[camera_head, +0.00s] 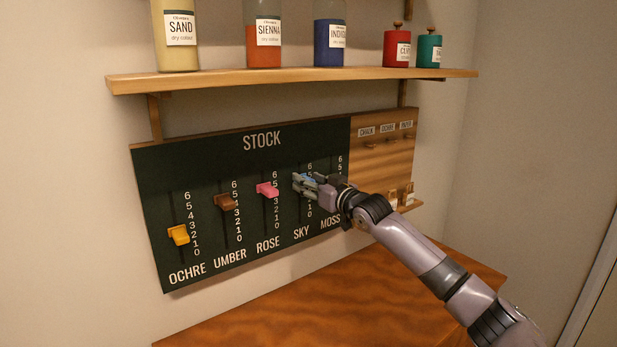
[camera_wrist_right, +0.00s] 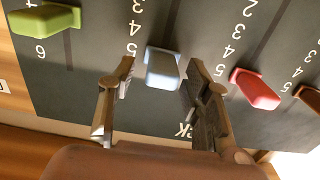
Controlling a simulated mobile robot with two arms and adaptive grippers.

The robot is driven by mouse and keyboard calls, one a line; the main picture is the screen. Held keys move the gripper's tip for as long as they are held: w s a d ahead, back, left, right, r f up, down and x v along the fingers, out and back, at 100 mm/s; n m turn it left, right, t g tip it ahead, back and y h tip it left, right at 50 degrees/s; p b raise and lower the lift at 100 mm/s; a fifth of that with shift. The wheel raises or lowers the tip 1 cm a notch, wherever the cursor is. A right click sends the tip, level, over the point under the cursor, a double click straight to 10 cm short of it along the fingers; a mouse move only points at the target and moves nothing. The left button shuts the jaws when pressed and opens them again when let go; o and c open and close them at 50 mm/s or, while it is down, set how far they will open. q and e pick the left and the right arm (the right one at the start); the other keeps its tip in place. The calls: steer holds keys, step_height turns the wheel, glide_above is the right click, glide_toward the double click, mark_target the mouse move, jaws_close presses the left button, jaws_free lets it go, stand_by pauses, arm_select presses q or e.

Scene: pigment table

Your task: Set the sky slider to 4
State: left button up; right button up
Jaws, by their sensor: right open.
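The stock board (camera_head: 165,265) is dark, with slider columns for ochre, umber, rose, sky and moss. The sky slider is a light blue knob, mostly hidden by my gripper in the head view. It shows clearly in the right wrist view (camera_wrist_right: 162,70), where the picture is upside down. Its base looks level with about the 5 of its scale. My right gripper (camera_head: 304,184) is open at the sky column. In the wrist view its fingers (camera_wrist_right: 161,78) stand on either side of the blue knob, with a gap visible on each side. My left gripper is not in view.
The pink rose slider (camera_head: 267,189) is close left of my gripper; the green moss slider (camera_wrist_right: 42,19) is on the other side. Brown umber (camera_head: 226,202) and yellow ochre (camera_head: 178,235) sliders are farther left. A shelf (camera_head: 290,79) with jars hangs above, a wooden table (camera_head: 330,310) below.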

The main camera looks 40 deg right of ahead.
steer(key=shift+w, duration=0.4)
steer(key=shift+c, duration=0.6)
jaws_close()
